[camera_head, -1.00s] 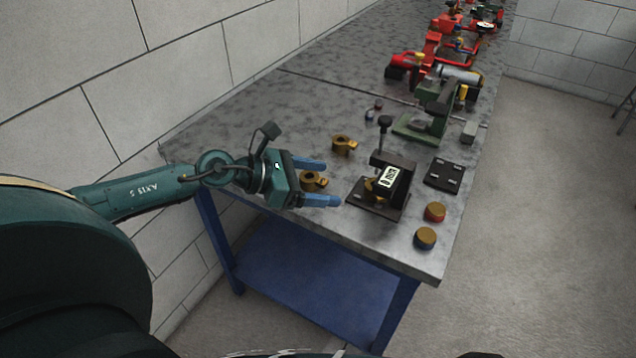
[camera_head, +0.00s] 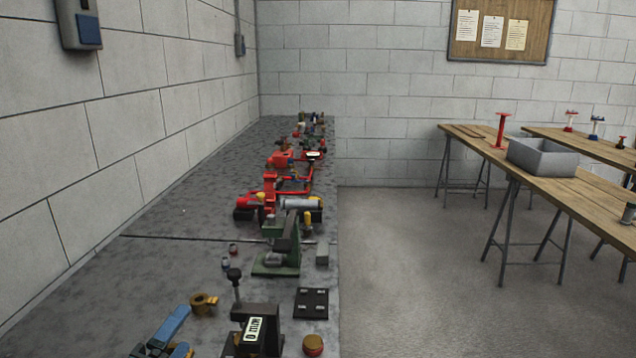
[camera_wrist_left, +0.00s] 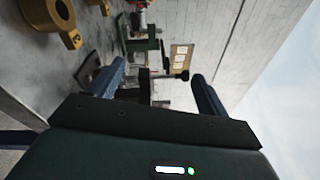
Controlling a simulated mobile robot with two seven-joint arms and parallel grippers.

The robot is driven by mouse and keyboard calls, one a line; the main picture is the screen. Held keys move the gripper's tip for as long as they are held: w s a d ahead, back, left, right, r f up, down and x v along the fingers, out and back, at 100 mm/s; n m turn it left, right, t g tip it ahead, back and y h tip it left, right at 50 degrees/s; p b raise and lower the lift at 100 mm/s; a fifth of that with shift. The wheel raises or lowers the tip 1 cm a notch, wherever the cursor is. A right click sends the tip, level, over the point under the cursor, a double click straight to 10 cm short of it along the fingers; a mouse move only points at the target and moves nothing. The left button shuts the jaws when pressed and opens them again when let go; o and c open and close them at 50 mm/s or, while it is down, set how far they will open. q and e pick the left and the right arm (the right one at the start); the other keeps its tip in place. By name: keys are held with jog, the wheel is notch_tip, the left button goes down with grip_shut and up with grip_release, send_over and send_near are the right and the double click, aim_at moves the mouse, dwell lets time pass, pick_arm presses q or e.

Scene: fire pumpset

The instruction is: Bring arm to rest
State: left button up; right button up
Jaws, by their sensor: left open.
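My left gripper (camera_head: 183,330) shows at the lower left edge of the head view, with its blue fingers spread over the bench (camera_head: 160,262). In the left wrist view its fingers (camera_wrist_left: 157,75) are apart with nothing held between them. A brass ring with a lug (camera_head: 203,303) lies on the bench just beyond the fingertips. A brass ring also shows in the left wrist view (camera_wrist_left: 55,22). A black fixture with a labelled block (camera_head: 254,330) stands to the right of the gripper. Most of my left arm is out of the head view. My right gripper is not in view.
A dark plate (camera_head: 311,303), a brass-topped cap (camera_head: 313,345) and a green stand (camera_head: 276,262) are nearby. Red pump parts (camera_head: 270,195) stand farther back. A wall runs along the bench's left. Open floor (camera_head: 420,270) lies right, before a wooden table (camera_head: 500,155).

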pick_arm(q)
jog(key=s+a+f+n+g+y, duration=0.3)
jog(key=s+f+n+g+y, duration=0.45)
jog(key=n, duration=0.65)
jog(key=s+d+f+n+g+h, duration=0.2)
jog(key=s+d+f+n+g, duration=0.15)
jog(key=s, duration=0.45)
jog(key=s+d+f+n+g+h, duration=0.25)
jog(key=s+f+g, duration=0.2)
jog(key=s, duration=0.35)
jog(key=w+d+f+t+h+p, duration=0.2)
jog(key=w+d+f+t+h, duration=0.1)
jog(key=w+t, duration=0.4)
jog(key=d+f, duration=0.1)
jog(key=d, duration=0.1)
jog(key=shift+d+f+t+p, duration=0.3)
jog(key=shift+f+t+p, duration=0.05)
